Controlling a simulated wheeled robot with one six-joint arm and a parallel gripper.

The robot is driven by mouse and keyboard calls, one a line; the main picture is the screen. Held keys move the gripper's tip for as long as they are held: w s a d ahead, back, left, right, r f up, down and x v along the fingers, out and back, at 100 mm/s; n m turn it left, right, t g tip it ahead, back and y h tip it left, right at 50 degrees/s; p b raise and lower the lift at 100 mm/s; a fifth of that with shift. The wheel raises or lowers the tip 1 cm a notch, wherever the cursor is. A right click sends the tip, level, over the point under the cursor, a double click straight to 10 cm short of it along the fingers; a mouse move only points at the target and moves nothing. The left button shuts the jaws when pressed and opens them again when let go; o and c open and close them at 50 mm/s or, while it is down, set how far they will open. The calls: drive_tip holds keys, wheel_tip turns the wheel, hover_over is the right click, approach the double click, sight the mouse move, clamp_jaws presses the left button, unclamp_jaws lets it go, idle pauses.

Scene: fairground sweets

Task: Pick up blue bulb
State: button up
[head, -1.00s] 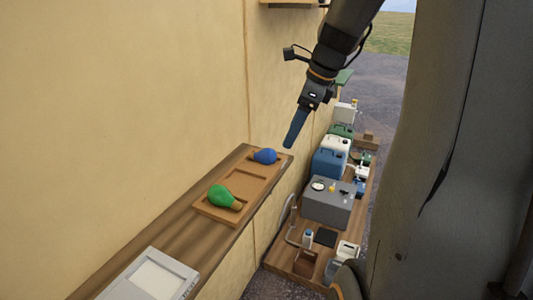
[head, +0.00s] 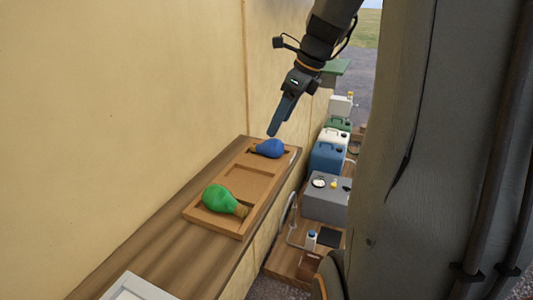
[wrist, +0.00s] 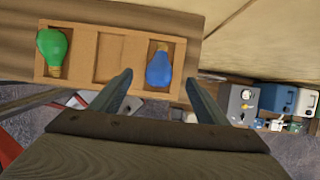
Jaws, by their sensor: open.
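The blue bulb (head: 269,148) lies on its side in the far compartment of a wooden tray (head: 213,218) on a narrow wooden shelf. In the wrist view the blue bulb (wrist: 159,68) shows between my finger lines, in the tray's right compartment. My gripper (head: 273,133) is open and empty, pointing down just above the blue bulb in the head view. In the wrist view my two fingers (wrist: 160,84) stand apart, one on each side of the bulb, and do not visibly touch it. The gap in height cannot be told exactly.
A green bulb (head: 220,198) lies in the tray's near compartment; the middle compartment is empty. The wall (head: 120,110) runs close along the shelf's back. A pale box (head: 135,288) sits on the near shelf. Below right are jerrycans (head: 327,158) and a grey box (head: 325,203).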

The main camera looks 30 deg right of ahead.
sight(274, 139)
drive_tip(key=shift+s+p+x, duration=0.15)
drive_tip(key=shift+p+x, duration=0.4)
drive_tip(key=shift+x, duration=1.45)
drive_tip(key=shift+s+p+x, duration=0.1)
drive_tip(key=shift+p+x, duration=0.45)
drive_tip(key=shift+x, duration=1.4)
drive_tip(key=shift+d+f, duration=0.15)
drive_tip(key=shift+d, duration=0.05)
drive_tip(key=shift+c, duration=0.4)
drive_tip(key=c, duration=0.8)
